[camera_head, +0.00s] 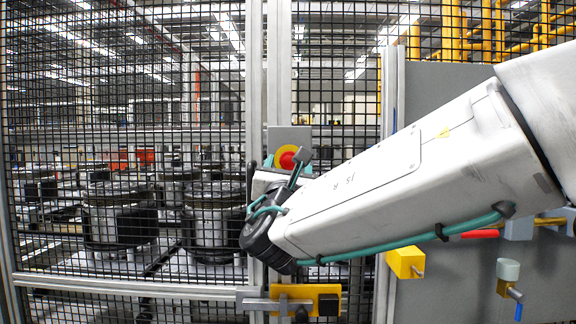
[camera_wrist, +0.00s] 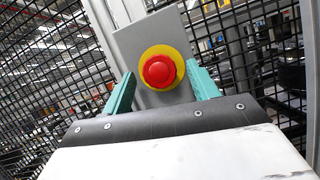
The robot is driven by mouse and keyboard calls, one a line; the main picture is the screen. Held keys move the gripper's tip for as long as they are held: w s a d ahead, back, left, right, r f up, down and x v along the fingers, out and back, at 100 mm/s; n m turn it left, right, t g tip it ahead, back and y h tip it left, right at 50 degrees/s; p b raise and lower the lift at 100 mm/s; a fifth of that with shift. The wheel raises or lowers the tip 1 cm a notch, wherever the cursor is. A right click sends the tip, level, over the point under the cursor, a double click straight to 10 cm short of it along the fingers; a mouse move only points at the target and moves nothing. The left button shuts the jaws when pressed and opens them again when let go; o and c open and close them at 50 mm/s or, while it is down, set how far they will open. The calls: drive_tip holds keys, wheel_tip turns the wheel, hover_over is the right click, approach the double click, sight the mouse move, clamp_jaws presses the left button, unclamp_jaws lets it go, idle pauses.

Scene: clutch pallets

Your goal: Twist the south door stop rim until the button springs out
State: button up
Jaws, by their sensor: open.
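The door stop is a red round button (camera_wrist: 158,72) on a yellow rim (camera_wrist: 180,62), mounted on a grey plate (camera_wrist: 135,42). In the head view the red button (camera_head: 287,160) and yellow rim (camera_head: 279,153) show on the fence post, partly hidden by my gripper. My gripper (camera_wrist: 162,88) is open, with one teal finger at each side of the button in the wrist view. The fingers stand apart, and the rim shows between them. I cannot tell whether either finger touches the rim. In the head view my gripper (camera_head: 286,175) is at the stop.
Black mesh fencing (camera_head: 130,90) with grey posts surrounds the stop. A yellow latch block (camera_head: 300,299) sits below it on the door. A grey panel (camera_head: 440,290) at right carries a yellow block (camera_head: 405,262) and other small fittings. Machine parts (camera_head: 120,215) stand behind the mesh.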

drive_tip(key=shift+w+r, duration=0.25)
drive_tip(key=shift+w, duration=0.2)
drive_tip(key=c, duration=1)
drive_tip(key=shift+m, duration=0.4)
drive_tip(key=m+h, duration=0.2)
drive_tip(key=m, duration=0.1)
drive_tip(key=shift+a+m+g, duration=0.1)
drive_tip(key=shift+m+g, duration=0.2)
drive_tip(key=shift+m, duration=0.1)
drive_tip(key=shift+a+m+g+h, duration=0.1)
drive_tip(key=shift+m+g+h, duration=0.35)
drive_tip(key=shift+m, duration=0.95)
drive_tip(key=shift+m+g+h, duration=0.35)
drive_tip(key=shift+m+h, duration=0.2)
drive_tip(key=shift+m, duration=0.85)
